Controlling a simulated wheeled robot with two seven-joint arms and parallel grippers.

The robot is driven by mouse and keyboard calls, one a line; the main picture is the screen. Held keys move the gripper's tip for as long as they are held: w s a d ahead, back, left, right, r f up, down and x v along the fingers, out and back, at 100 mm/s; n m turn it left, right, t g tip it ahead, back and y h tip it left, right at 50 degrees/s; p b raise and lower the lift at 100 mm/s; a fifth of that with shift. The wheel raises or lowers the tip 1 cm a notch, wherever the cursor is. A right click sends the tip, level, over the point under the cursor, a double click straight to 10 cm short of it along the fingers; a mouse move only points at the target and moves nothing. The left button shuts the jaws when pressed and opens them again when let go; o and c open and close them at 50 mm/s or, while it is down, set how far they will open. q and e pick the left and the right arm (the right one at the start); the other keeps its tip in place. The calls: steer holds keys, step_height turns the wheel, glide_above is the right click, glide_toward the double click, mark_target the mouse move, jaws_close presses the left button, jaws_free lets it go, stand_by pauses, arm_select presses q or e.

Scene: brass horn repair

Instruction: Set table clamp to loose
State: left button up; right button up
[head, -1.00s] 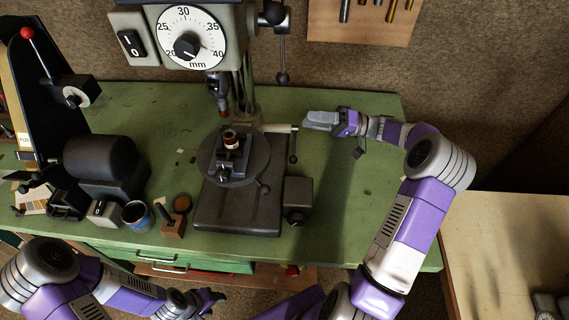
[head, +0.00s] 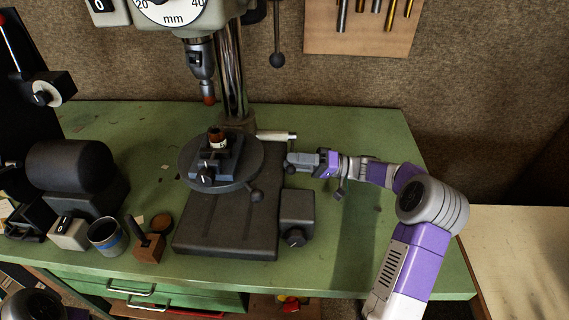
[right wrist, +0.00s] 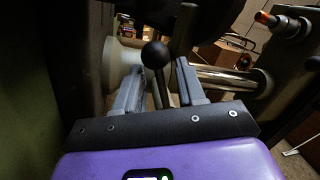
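The drill press has a round work table (head: 185,165) on its column. A pale horizontal shaft (head: 275,136) sticks out to the right of the column, with a thin hanging lever at its end that appears to be the table clamp. The lever's black ball knob (head: 289,169) is at my right gripper (head: 297,162). In the right wrist view the ball knob (right wrist: 155,55) and its rod stand between the two fingers of my right gripper (right wrist: 157,82). The fingers are apart, with gaps beside the rod. My left gripper is out of view.
A small brass part (head: 217,138) sits in a vise on the round table. Another ball-ended handle (head: 256,196) sticks out below that table. A dark box with a knob (head: 297,212) stands right of the press base (head: 225,240). The green bench (head: 350,225) is clear at right.

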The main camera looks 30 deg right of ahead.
steer(key=shift+x, duration=1.55)
steer(key=shift+c, duration=0.5)
jaws_close()
